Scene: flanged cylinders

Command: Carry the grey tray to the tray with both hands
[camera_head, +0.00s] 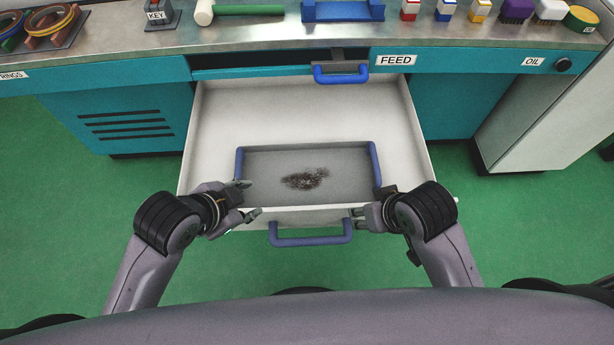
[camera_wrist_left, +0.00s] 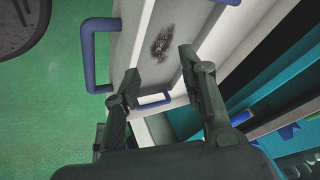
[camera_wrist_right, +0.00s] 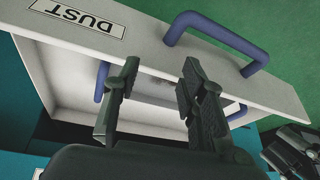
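The grey tray (camera_head: 262,170) lies inside the open white drawer, with dark dust on its floor. It has a blue handle on its left side (camera_head: 239,164) and one on its right (camera_head: 375,163). My left gripper (camera_head: 251,198) is open and empty at the tray's front left corner. In the left wrist view the left handle (camera_wrist_left: 152,100) shows between its fingers, apart from them. My right gripper (camera_head: 370,203) is open over the drawer's front edge, near the right handle. In the right wrist view that handle (camera_wrist_right: 101,80) is partly hidden behind one finger. No second tray is clearly seen.
The drawer (camera_head: 290,112) has a blue front handle (camera_head: 311,234) and a DUST label (camera_wrist_right: 78,18). Its back part is empty. The counter behind holds a blue rack (camera_head: 343,11), a KEY block (camera_head: 158,14), rings and several small containers. Green floor lies on both sides.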

